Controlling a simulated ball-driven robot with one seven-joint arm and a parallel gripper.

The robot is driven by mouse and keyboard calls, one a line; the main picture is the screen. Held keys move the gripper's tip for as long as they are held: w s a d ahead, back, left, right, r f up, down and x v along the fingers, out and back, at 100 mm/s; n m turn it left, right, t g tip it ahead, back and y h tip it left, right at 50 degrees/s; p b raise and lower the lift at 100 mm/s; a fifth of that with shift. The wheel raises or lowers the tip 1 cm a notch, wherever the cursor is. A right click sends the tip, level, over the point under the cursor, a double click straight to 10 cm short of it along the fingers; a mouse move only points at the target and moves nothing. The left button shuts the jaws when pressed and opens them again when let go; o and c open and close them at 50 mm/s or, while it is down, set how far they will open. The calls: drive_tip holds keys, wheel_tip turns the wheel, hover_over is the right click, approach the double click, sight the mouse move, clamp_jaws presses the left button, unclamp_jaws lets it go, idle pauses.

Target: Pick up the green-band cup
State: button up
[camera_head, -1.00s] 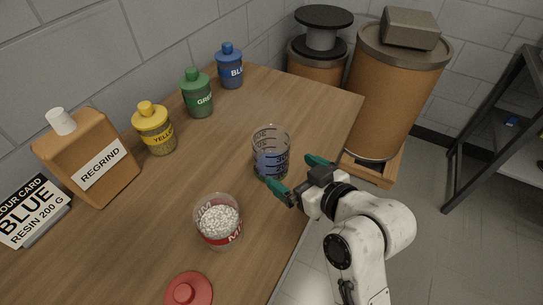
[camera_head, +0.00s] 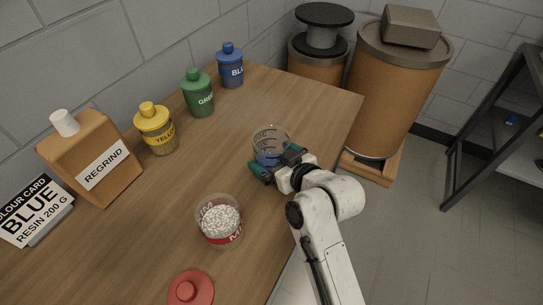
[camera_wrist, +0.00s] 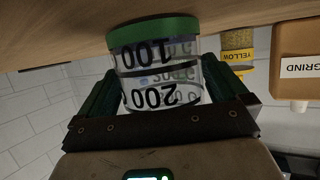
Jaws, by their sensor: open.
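The green-band cup (camera_head: 268,138) is a clear measuring cup with dark scale marks, standing upright on the table near its right edge. In the wrist view, which is upside down, the cup (camera_wrist: 158,65) shows its green band around the base at the tabletop and the marks 100 and 200. My gripper (camera_head: 276,162) is open at table side of the cup, with one green-padded finger on each side. In the wrist view my gripper (camera_wrist: 162,85) has the cup between its fingers. The gripper hides the cup's lower part in the head view.
A cup of white pellets (camera_head: 219,219) and a red lid (camera_head: 190,290) lie nearer. Yellow (camera_head: 158,133), green (camera_head: 199,97) and blue (camera_head: 231,70) bottles, a REGRIND jug (camera_head: 90,160) and a BLUE card (camera_head: 33,208) line the wall. The table (camera_head: 160,210) between is clear.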

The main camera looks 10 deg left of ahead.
drive_tip(key=c, duration=0.8)
drive_tip(key=shift+r, duration=0.15)
drive_tip(key=shift+r, duration=0.2)
drive_tip(key=r, duration=0.3)
drive_tip(key=shift+s+r, duration=0.1)
drive_tip(key=shift+s, duration=0.25)
drive_tip(key=shift+s+a+r+b, duration=0.1)
drive_tip(key=shift+s+r+b, duration=0.1)
drive_tip(key=shift+s+r, duration=1.7)
drive_tip(key=shift+s+a+r+b, duration=0.15)
drive_tip(key=shift+s+r, duration=1)
drive_tip(key=shift+s, duration=1.4)
drive_tip(key=shift+s+a+r+b, duration=0.1)
drive_tip(key=shift+s+r+b, duration=0.15)
drive_tip(key=shift+s+r, duration=1.65)
drive_tip(key=shift+s+f, duration=0.3)
drive_tip(key=shift+s, duration=0.05)
